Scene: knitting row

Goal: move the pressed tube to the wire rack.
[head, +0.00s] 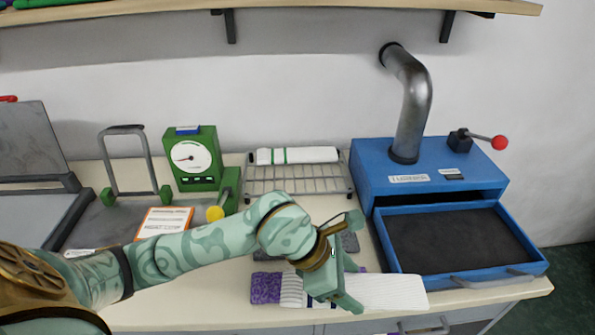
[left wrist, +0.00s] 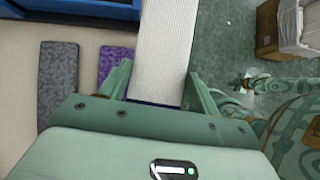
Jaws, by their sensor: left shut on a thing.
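In the left wrist view the white tube (left wrist: 164,45) runs between the fingers of my left gripper (left wrist: 160,76). The wire rack (head: 300,183) stands at the back of the worktop, left of the blue machine. A white tube with green stripes (head: 300,155) lies on the rack's far part.
A grey piece (left wrist: 57,80) and a purple piece (left wrist: 118,62) lie beside the held tube. The blue machine (head: 430,180) has its dark tray pulled out.

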